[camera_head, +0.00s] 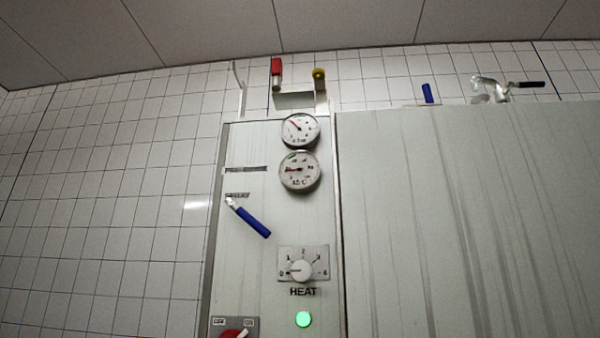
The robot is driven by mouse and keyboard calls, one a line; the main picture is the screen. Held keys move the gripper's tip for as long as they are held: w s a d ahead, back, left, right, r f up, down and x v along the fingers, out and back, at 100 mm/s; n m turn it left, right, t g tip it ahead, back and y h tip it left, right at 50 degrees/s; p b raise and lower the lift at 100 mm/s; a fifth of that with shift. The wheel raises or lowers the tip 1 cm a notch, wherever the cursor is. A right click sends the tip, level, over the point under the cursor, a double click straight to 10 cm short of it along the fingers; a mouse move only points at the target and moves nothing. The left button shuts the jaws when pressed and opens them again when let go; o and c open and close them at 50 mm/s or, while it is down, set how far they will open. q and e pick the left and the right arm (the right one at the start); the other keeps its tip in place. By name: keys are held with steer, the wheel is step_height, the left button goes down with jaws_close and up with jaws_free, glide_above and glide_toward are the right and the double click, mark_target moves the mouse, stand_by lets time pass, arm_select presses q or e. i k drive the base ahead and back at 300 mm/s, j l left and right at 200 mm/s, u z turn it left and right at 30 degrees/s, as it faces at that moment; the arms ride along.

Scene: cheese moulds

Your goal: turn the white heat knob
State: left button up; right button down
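The white heat knob (301,270) sits on a grey plate (318,254) marked 0 to 4, above the word HEAT on a pale metal panel. Its dark pointer mark appears to point left, near the 0. Neither of my grippers shows in the head view, and nothing touches or covers the knob.
A green lamp (303,319) glows below the knob. A red switch (236,333) is cut off at the lower edge. A blue-handled lever (250,219) sticks out left of the knob. Two round gauges (300,171) (299,130) are above. A wide metal panel (460,220) stands right.

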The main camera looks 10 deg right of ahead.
mark_target(301, 271)
steer(key=i+j+z, duration=0.1)
steer(key=i+j, duration=0.65)
steer(key=j, duration=0.25)
steer(key=z, duration=0.05)
